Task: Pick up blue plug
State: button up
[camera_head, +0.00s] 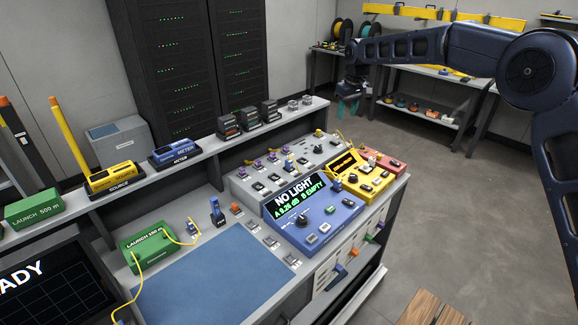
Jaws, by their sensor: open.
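My gripper (348,106) hangs in the air at the upper right, fingers pointing down, well above and behind the bench and apart from everything. Its jaws are open and look empty. Several small blue pieces are in view, and I cannot tell which is the blue plug. One upright blue piece (217,211) stands on the bench beside the green launch box. A smaller blue piece (337,186) sits at the blue console's upper right corner, by the yellow unit. A blue piece (338,275) juts from the bench front. No gripper finger is near any of these.
The blue console (325,228) reads "NO LIGHT" and "B EMPTY". A yellow unit (368,183) and a red unit (385,163) stand beside it. A green launch box (147,252) with a yellow cable borders a clear blue mat (205,289). A shelf with meters runs behind.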

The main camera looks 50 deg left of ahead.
jog(key=s+a+f+n, duration=0.3)
jog(key=s+a+f, duration=0.9)
jog(key=s+a, duration=0.25)
send_over(289, 160)
jog(key=shift+g, duration=0.3)
jog(key=f, duration=0.3)
jog(key=s+f, duration=0.1)
jog(key=f, duration=0.1)
jog(key=shift+d, duration=0.4)
jog(key=shift+w+a+f, duration=0.1)
jog(key=shift+w+f, duration=0.05)
jog(key=shift+f, duration=0.75)
jog(key=shift+w+a+f, duration=0.1)
jog(key=shift+a+f, duration=0.05)
jog(key=shift+f, duration=0.7)
jog(key=shift+w+a+f, duration=0.1)
jog(key=shift+w+f, duration=0.05)
jog(key=shift+f, duration=0.75)
grip_shut()
